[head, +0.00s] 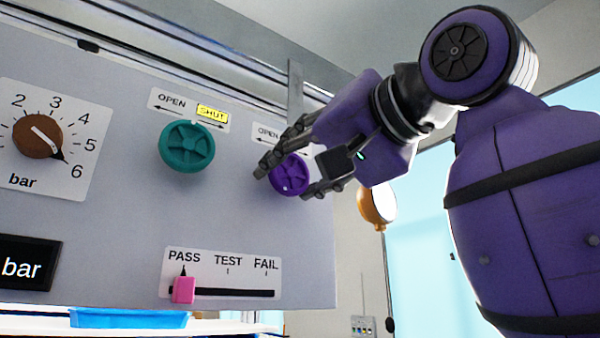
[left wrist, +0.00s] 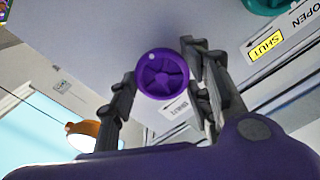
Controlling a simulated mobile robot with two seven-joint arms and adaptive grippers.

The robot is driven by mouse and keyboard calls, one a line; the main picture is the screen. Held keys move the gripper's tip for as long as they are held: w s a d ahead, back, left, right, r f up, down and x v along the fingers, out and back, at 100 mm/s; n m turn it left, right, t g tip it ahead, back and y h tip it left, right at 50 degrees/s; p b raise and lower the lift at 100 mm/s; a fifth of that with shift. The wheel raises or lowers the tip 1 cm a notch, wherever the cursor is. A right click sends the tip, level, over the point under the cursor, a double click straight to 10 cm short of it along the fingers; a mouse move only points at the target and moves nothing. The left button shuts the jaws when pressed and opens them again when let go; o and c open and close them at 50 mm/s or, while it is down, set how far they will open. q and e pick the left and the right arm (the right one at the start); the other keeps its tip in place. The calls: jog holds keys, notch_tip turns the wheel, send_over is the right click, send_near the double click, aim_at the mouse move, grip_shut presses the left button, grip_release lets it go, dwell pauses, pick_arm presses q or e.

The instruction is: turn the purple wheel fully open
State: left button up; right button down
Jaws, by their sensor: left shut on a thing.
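The purple wheel (head: 290,175) is mounted on the grey panel, right of the teal wheel. It also shows in the left wrist view (left wrist: 162,75), with a small pale dot near its rim. My left gripper (head: 284,181) is shut on the purple wheel, one finger at each side of the rim. In the left wrist view, the two fingers (left wrist: 159,70) flank the wheel. An OPEN label (head: 267,132) with an arrow to the left shows above the wheel; the rest of that label is hidden behind the gripper. My right gripper is not in view.
The teal wheel (head: 187,146) sits close by on the left under an OPEN/SHUT label, SHUT in yellow. A brown dial (head: 37,134) is further left. A pink slider (head: 184,289) stands at PASS below. An orange round lamp-like thing (head: 377,204) is at right.

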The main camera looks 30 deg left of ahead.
pick_arm(q)
jog(key=shift+w+f+n, duration=0.1)
jog(key=shift+f+n, duration=0.05)
jog(key=shift+n, duration=0.85)
jog(key=shift+w+f+n, duration=0.1)
jog(key=shift+n, duration=0.9)
jog(key=o, duration=1)
jog(key=shift+c, duration=0.2)
jog(key=shift+o, duration=0.9)
jog(key=shift+r, duration=0.15)
jog(key=shift+s, duration=0.1)
jog(key=shift+s+d+r, duration=0.1)
jog(key=shift+d, duration=0.05)
jog(key=v, duration=0.7)
